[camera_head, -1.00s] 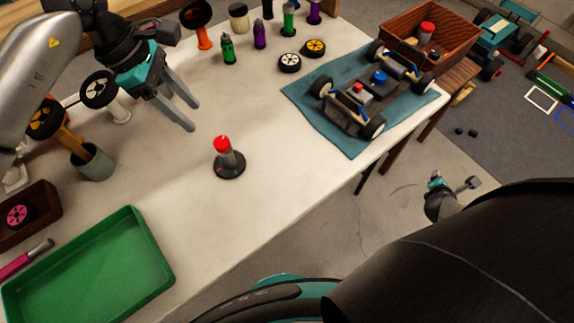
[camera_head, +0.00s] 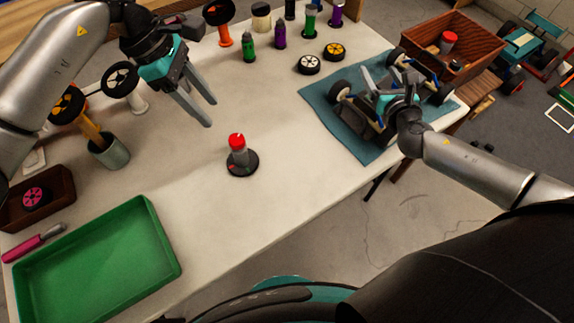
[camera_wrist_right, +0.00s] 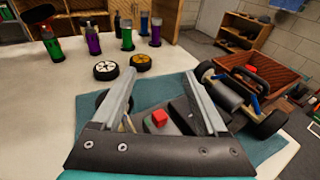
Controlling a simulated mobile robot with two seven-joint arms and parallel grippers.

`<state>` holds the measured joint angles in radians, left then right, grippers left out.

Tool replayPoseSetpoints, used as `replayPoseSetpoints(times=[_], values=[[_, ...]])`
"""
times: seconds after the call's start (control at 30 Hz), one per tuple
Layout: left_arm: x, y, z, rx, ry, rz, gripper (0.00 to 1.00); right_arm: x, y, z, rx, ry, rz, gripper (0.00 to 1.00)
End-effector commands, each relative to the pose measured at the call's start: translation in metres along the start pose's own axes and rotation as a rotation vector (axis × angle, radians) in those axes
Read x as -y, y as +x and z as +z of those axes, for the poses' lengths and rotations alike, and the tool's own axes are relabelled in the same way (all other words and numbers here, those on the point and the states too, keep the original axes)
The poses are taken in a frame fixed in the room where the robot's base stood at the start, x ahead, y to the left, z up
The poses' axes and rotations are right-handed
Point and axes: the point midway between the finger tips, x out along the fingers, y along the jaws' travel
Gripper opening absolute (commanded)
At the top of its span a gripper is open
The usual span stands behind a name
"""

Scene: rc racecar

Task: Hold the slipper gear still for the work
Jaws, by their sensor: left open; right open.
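The RC car (camera_head: 365,112) sits on a blue-green mat (camera_head: 320,92) at the table's right end. My right gripper (camera_wrist_right: 160,74) is open above the car, its fingers spread on either side of part of the chassis. A red block (camera_wrist_right: 159,118) on the chassis shows between the fingers in the right wrist view. I cannot make out the slipper gear for certain; my gripper and arm hide much of the car in the head view. My left gripper (camera_head: 211,113) is open and empty above the table, left of the mat.
A red-topped stand (camera_head: 238,158) is on the table near my left gripper. A green tray (camera_head: 95,262) lies at the front left. Wheels and bottles stand along the back. A wooden crate (camera_head: 470,58) is beyond the mat. The front middle of the table is clear.

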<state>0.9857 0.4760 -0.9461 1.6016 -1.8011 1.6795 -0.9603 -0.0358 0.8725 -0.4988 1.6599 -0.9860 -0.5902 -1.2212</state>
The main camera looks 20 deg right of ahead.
Motion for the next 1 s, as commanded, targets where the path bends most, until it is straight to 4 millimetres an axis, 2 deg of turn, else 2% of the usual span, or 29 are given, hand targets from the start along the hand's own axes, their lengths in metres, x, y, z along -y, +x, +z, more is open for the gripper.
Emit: replayPoseSetpoints(times=[0.03, 0.2, 0.3, 0.4, 0.5, 0.6, 0.7, 0.83, 1.0], values=[[0.000, 0.000, 0.000, 0.000, 0.000, 0.000, 0.50, -0.033, -0.005, -0.003, -0.018, 0.029, 0.071, 0.76], [0.000, 0.000, 0.000, 0.000, 0.000, 0.000, 0.50, -0.128, -0.040, -0.015, -0.088, 0.067, 0.292, 0.76], [0.000, 0.000, 0.000, 0.000, 0.000, 0.000, 0.50, -0.175, -0.074, -0.025, -0.125, 0.041, 0.414, 0.76], [0.000, 0.000, 0.000, 0.000, 0.000, 0.000, 0.50, -0.211, -0.115, -0.037, -0.157, -0.020, 0.519, 0.76], [0.000, 0.000, 0.000, 0.000, 0.000, 0.000, 0.50, -0.234, -0.152, -0.048, -0.178, -0.092, 0.600, 0.76], [0.000, 0.000, 0.000, 0.000, 0.000, 0.000, 0.50, -0.246, -0.182, -0.055, -0.191, -0.152, 0.656, 0.76], [0.000, 0.000, 0.000, 0.000, 0.000, 0.000, 0.50, -0.253, -0.201, -0.059, -0.197, -0.192, 0.690, 0.76], [0.000, 0.000, 0.000, 0.000, 0.000, 0.000, 0.50, -0.258, -0.208, -0.061, -0.199, -0.213, 0.707, 0.76], [0.000, 0.000, 0.000, 0.000, 0.000, 0.000, 0.50, -0.271, -0.194, -0.065, -0.196, -0.214, 0.707, 0.76]])
